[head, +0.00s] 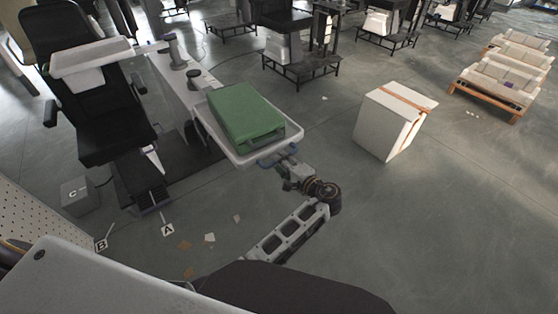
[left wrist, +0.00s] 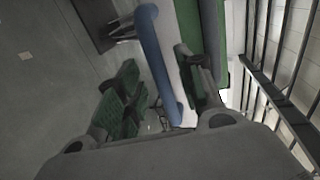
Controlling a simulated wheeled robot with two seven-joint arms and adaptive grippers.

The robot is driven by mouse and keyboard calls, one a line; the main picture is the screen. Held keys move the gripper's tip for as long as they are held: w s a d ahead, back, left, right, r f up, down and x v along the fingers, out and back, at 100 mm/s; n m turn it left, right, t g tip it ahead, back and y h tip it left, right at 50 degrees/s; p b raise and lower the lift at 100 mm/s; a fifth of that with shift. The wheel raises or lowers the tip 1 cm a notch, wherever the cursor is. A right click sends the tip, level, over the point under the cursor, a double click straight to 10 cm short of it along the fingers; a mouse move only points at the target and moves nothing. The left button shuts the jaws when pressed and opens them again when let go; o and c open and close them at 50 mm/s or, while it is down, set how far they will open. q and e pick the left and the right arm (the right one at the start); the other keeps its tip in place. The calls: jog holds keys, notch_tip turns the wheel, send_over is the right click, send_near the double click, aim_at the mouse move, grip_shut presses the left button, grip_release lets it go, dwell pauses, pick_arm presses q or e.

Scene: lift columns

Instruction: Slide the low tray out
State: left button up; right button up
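The white tray (head: 206,127) sticks out from a white column unit and carries a green case (head: 244,112). A blue handle (head: 279,155) is on its near edge. My left gripper (head: 284,163) is at this handle. In the left wrist view the blue handle (left wrist: 158,65) runs between the two fingers of my left gripper (left wrist: 167,92). The green-padded finger on the left stands clear of the handle. The other finger is on the tray side, partly hidden. The gripper is open around the handle. My right gripper is not in view.
A white box with an orange strap (head: 396,119) stands on the floor to the right. A black chair (head: 95,100) with a smaller white tray (head: 90,62) is at the left. The floor between the tray and the white box is clear.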

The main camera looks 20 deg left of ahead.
pick_arm(q)
jog(key=shift+f+v, duration=0.15)
jog(key=shift+v, duration=1.25)
jog(key=shift+f+v, duration=0.15)
jog(key=shift+v, duration=1.25)
jog(key=shift+d, duration=0.1)
jog(key=shift+w+f, duration=0.1)
jog(key=shift+r+x, duration=0.15)
jog(key=shift+x, duration=1.9)
jog(key=shift+r+x, duration=0.2)
jog(key=shift+x, duration=1.9)
